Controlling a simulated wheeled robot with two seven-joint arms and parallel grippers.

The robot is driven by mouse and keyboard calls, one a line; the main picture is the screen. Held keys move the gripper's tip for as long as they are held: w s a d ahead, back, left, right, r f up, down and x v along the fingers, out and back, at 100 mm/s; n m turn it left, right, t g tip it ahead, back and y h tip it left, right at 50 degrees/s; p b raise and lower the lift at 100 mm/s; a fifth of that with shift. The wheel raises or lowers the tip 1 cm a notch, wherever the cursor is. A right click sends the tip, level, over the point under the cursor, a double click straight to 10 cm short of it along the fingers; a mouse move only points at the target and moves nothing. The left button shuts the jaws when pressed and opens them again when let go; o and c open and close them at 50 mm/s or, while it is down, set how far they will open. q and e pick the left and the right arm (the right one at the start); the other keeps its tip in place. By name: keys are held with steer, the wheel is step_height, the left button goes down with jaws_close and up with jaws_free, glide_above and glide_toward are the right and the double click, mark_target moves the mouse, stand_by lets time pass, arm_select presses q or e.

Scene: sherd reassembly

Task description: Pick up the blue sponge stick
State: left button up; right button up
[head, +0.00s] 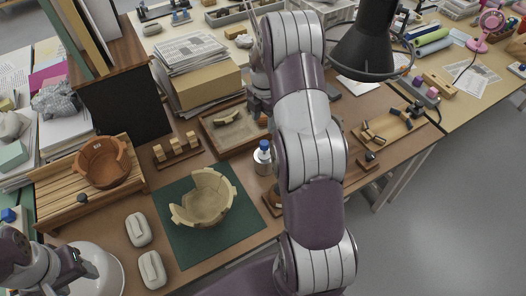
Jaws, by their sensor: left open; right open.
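A small blue block-shaped piece (8,214) shows at the far left edge, just above my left arm. It may be the blue sponge stick, but it is too small and cut off to tell. My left gripper (84,264) is at the lower left, open and empty, over a white round object (108,262). It is right of and below the blue piece. My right arm rises through the middle of the view. Its gripper (259,104) shows only in part beside the tray; its fingertips are mostly hidden by the arm.
A beige part-built bowl (207,199) stands on a green mat (178,244). A terracotta bowl (101,162) sits on a slatted wooden rack (58,193). A blue-capped bottle (263,158) stands close to my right arm. Two whitish blocks (138,229) lie near the front edge.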

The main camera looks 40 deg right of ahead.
glide_above(264, 143)
steer(key=f, duration=0.3)
steer(key=w+f+p, duration=0.1)
steer(key=f, duration=0.1)
steer(key=f+p, duration=0.1)
steer(key=f, duration=0.1)
steer(key=s+f+p, duration=0.1)
steer(key=f, duration=0.2)
steer(key=shift+d+f, duration=0.15)
steer(key=shift+f, duration=0.45)
arm_select(q)
steer(key=r, duration=0.3)
steer(key=shift+a, duration=0.25)
arm_select(e)
steer(key=c, duration=0.9)
